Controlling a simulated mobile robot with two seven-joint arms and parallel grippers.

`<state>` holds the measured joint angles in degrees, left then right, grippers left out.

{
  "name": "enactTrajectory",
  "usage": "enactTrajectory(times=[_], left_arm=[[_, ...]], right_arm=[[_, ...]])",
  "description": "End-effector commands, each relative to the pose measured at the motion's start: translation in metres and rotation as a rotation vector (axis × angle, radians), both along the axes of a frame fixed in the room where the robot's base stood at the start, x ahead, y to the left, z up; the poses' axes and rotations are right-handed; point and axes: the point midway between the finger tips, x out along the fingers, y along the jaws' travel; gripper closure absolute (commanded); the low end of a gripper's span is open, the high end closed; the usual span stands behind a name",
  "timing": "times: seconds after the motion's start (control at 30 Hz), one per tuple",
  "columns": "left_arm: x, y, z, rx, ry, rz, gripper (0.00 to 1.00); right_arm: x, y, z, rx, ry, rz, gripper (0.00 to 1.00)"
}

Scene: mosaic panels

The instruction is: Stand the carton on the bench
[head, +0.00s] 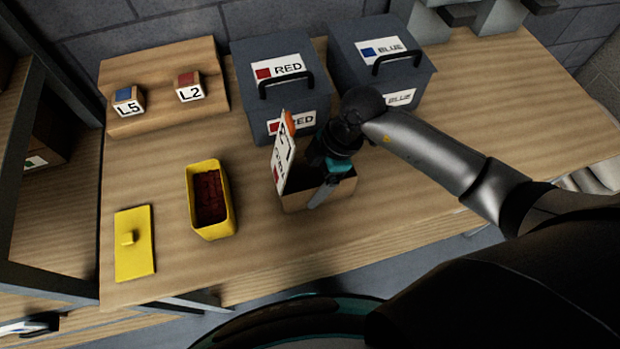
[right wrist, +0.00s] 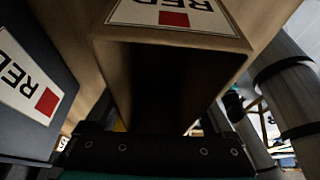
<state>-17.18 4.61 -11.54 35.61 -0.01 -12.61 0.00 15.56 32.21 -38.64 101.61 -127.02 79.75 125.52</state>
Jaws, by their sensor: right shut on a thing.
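A brown carton (head: 345,191) with a white RED label (head: 283,160) on its raised left side is at the middle of the bench (head: 385,225). My right gripper (head: 325,182) is shut on it from above and partly hides it. In the right wrist view the carton (right wrist: 222,66) fills the middle, with a dark open end towards the camera and a RED label above. Whether its underside touches the bench is hard to tell. My left gripper is not in view.
A grey RED case (head: 249,101) and a grey BLUE case (head: 349,55) stand behind the carton. A yellow box (head: 224,171) with dark red contents and a yellow lid (head: 135,265) are at left. Blocks L5 (head: 127,101) and L2 (head: 189,87) rest on a wooden stand. Bench to the right is clear.

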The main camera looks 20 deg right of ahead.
Motion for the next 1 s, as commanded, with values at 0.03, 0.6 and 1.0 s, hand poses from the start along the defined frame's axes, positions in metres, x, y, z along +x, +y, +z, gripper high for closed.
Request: enactTrajectory(times=[0.03, 0.6, 1.0], left_arm=[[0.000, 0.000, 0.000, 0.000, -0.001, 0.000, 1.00], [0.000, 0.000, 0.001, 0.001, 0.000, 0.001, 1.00], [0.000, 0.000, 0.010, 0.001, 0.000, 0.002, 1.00]], right_arm=[[0.000, 0.000, 0.001, 0.001, -0.001, 0.000, 1.00], [0.001, -0.001, 0.004, 0.000, -0.002, -0.001, 0.00], [0.002, -0.030, 0.074, -0.002, -0.005, 0.000, 0.00]])
